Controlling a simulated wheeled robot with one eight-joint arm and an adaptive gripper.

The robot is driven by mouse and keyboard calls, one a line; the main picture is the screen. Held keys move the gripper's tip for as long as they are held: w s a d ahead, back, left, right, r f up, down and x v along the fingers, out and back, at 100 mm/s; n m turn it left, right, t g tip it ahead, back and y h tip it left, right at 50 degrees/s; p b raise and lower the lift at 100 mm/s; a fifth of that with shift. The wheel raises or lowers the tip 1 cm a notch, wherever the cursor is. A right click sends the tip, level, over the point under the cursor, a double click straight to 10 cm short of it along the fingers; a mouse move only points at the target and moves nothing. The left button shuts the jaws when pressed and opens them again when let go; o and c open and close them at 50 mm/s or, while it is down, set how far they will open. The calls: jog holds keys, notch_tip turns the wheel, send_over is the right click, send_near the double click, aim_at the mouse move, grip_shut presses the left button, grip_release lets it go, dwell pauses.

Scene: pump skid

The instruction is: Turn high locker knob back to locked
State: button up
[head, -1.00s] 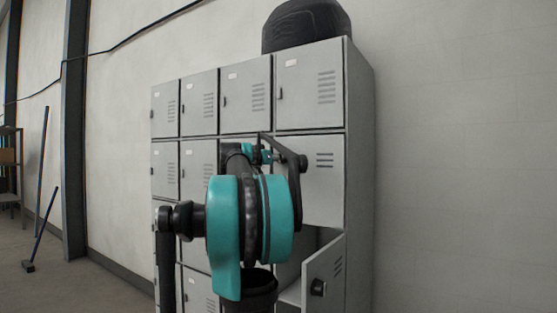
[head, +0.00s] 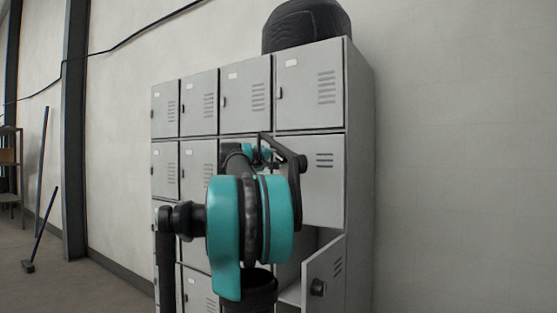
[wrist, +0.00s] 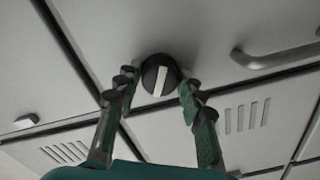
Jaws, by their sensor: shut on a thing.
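The locker knob (wrist: 149,73) is a round black dial with a white bar, seen in the wrist view on a grey locker door. The bar stands near upright in that view, leaning slightly right. My gripper (wrist: 160,84) has one green-and-black finger on each side of the knob and is shut on it. In the head view my arm covers the knob and most of the gripper, in front of the grey locker bank (head: 361,170).
A lower locker door (head: 325,270) stands open at the right, with a black knob on it. A curved handle (wrist: 275,56) is right of the knob in the wrist view. A black object (head: 306,27) sits on the lockers. Bare wall lies to the right.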

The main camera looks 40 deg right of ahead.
jog(key=n, duration=0.5)
jog(key=shift+n, duration=0.4)
dwell(0.4)
jog(key=o, duration=1.2)
jog(key=shift+c, duration=0.2)
jog(key=v, duration=1.2)
jog(key=shift+f, duration=0.1)
